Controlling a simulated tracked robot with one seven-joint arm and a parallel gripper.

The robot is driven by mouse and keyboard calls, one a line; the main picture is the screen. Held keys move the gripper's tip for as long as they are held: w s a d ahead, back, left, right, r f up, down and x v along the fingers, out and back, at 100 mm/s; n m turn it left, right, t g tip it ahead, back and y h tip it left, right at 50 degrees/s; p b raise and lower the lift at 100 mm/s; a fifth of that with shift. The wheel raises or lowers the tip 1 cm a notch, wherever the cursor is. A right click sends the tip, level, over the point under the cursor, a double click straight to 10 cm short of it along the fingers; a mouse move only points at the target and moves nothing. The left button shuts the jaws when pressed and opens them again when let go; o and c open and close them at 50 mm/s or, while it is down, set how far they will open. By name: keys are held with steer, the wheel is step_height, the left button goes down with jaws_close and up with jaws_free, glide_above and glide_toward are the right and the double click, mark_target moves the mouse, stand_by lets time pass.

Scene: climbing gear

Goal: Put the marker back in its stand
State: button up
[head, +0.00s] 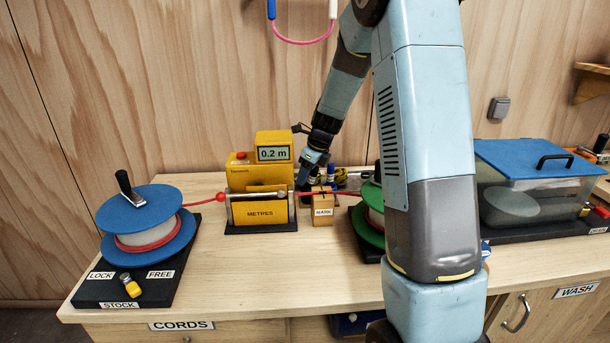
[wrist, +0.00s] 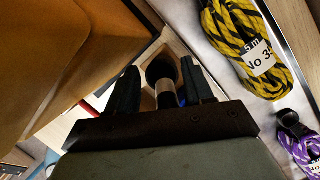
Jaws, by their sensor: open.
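A small wooden block labelled MARK (head: 322,206) stands on the bench just right of the yellow metre counter; the red cord passes at its top. My gripper (head: 303,183) points down beside the counter, behind and left of that block. In the wrist view my gripper (wrist: 158,85) is open, with a black finger on each side. A dark-ended cylinder with a grey body (wrist: 167,93), which looks like the marker, stands between the fingers with gaps at its sides. Pale wood shows around it; I cannot tell whether it sits in the stand.
The yellow counter (head: 258,211) reads 0.2 m, close to my gripper. A blue reel (head: 150,213) is left, a green reel (head: 366,218) right. A lidded wash tank (head: 535,190) stands far right. Coiled yellow-black cord (wrist: 240,45) and purple cord (wrist: 303,153) lie nearby.

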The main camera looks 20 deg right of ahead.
steer(key=v, duration=1.1)
steer(key=shift+r, duration=0.15)
steer(key=s+a+r+n+t+h, duration=0.1)
steer(key=s+r+n, duration=0.45)
steer(key=s, duration=0.25)
steer(key=s+a+r+n, duration=0.1)
steer(key=s+r+n, duration=0.3)
steer(key=s+n, duration=0.4)
steer(key=s+a+n+t+h, duration=0.1)
steer(key=s+n+t, duration=0.1)
steer(key=s+n, duration=1.1)
steer(key=s, duration=0.5)
steer(key=shift+s+r+h, duration=0.15)
steer(key=shift+s+h, duration=0.1)
steer(key=shift+h, duration=0.15)
steer(key=shift+a, duration=0.1)
